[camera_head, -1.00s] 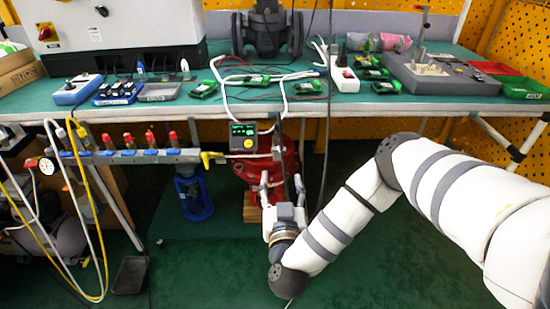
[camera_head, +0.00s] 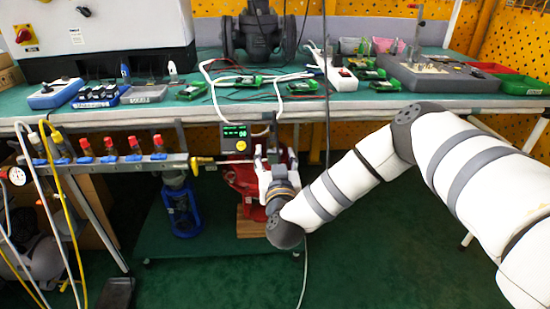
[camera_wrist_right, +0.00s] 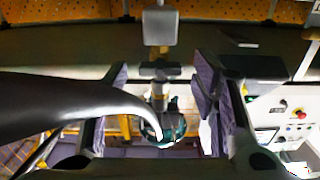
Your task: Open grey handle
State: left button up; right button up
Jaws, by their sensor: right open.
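My right gripper (camera_head: 276,160) is beneath the workbench's front edge, in front of the red valve body (camera_head: 242,178). Its fingers are spread and nothing is held between them. The right wrist view shows the same open fingers (camera_wrist_right: 160,95) on both sides of a gap. A light grey block on a stem (camera_wrist_right: 160,26) stands beyond the gap; I cannot tell whether it is the grey handle. A thick dark curved shape (camera_wrist_right: 75,105) crosses in front of the left finger. My left gripper is not in view.
A horizontal pipe with red-topped valves (camera_head: 110,160) runs left of the gripper. The workbench (camera_head: 400,104) overhangs close above. A black cable (camera_head: 327,110) hangs right of the gripper. The green floor (camera_head: 390,250) at lower right is clear.

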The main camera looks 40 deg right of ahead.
jog(key=c, duration=1.2)
jog(key=shift+o, duration=0.2)
jog(key=m+p, duration=0.1)
jog(key=m, duration=0.7)
jog(key=shift+m, duration=0.4)
jog(key=m, duration=0.4)
jog(key=shift+f, duration=0.1)
jog(key=shift+m, duration=2.4)
